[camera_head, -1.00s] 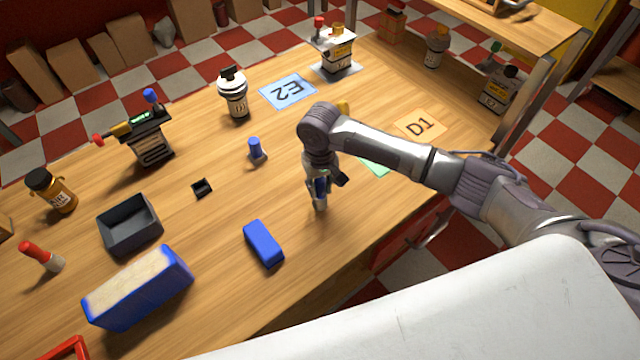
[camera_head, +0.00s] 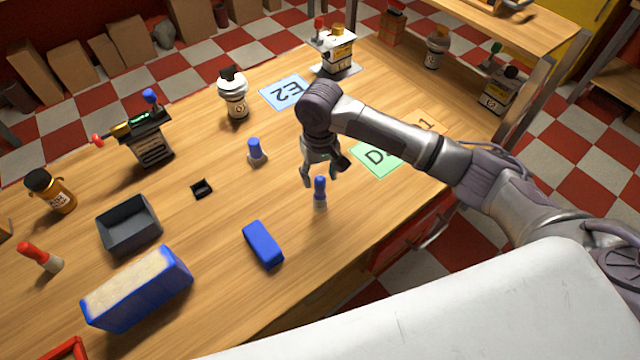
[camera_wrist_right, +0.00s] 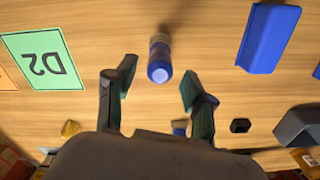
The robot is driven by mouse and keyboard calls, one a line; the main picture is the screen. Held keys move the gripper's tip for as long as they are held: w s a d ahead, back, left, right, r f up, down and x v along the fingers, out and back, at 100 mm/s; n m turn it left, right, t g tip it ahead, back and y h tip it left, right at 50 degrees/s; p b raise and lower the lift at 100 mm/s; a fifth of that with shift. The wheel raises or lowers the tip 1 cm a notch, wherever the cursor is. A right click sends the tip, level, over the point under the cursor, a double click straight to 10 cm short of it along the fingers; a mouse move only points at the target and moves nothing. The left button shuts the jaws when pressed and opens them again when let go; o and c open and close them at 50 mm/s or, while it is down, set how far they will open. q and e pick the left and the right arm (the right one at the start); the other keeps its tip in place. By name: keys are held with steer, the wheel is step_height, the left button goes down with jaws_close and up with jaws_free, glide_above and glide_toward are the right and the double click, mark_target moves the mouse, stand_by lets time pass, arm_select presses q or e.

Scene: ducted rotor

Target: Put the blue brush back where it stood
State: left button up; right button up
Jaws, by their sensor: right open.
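The blue brush (camera_head: 320,191) stands upright on the wooden table, blue end up and pale end down. My right gripper (camera_head: 325,172) is open and empty just above and behind it, with its fingers apart from it. In the right wrist view the brush (camera_wrist_right: 159,62) shows between and beyond the tips of the open right gripper (camera_wrist_right: 157,82). A second blue-topped piece (camera_head: 256,150) with a grey foot stands to the left. My left gripper is in no view.
A blue block (camera_head: 263,244), a small black holder (camera_head: 202,189), a dark tray (camera_head: 157,233) and a blue-edged sponge-like block (camera_head: 140,290) lie left of the brush. A green card (camera_head: 372,160) lies behind it to the right. The table's front edge is near.

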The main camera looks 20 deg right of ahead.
step_height(320, 180, up, 7)
steer(key=shift+f, duration=0.1)
stand_by(0.6)
